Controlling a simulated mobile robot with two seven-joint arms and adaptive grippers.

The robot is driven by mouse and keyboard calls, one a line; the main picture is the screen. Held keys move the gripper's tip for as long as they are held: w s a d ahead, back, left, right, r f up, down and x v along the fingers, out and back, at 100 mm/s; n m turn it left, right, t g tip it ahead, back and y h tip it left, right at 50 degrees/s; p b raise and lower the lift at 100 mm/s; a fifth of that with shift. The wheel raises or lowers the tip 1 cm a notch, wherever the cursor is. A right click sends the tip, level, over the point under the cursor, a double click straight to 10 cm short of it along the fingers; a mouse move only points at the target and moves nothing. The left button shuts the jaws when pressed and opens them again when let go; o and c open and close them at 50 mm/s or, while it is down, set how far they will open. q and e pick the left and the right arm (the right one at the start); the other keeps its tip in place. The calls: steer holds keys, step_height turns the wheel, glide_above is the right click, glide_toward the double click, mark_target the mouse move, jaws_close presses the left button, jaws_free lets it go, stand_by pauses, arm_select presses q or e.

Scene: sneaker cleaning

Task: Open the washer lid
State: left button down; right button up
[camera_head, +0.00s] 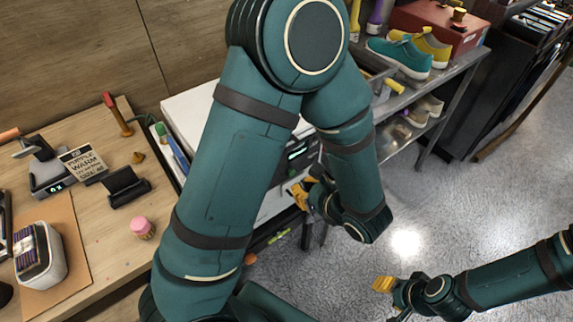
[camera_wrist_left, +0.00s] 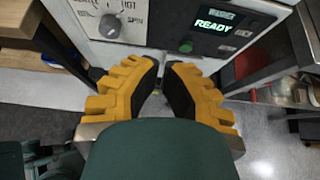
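The washer is a white box whose pale top (camera_head: 190,108) shows in the head view, largely hidden behind my left arm. I cannot see clearly how its lid stands. In the left wrist view, the washer's front panel (camera_wrist_left: 137,16) shows a dial, a green button and a lit READY display (camera_wrist_left: 213,26). My left gripper (camera_head: 300,193) is low at the washer's front, its yellow fingers pointing toward the panel. In the left wrist view, its fingers (camera_wrist_left: 160,68) have a narrow empty gap between them. My right gripper (camera_head: 383,284) is over open floor, away from the washer; its finger gap is unclear.
A wooden workbench (camera_head: 105,235) with tools and a pink jar (camera_head: 142,227) stands at left. A metal shelf (camera_head: 450,72) at right holds a teal shoe (camera_head: 400,57), a yellow shoe and a red box (camera_head: 440,22). The grey floor (camera_head: 480,200) is clear at right.

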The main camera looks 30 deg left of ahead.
arm_select(q)
steer(key=b+x, duration=0.2)
steer(key=x, duration=0.8)
steer(key=r, duration=0.2)
steer(key=r+p, duration=0.1)
steer(key=r, duration=0.1)
steer(key=shift+a, duration=0.35)
steer(key=shift+r, duration=0.1)
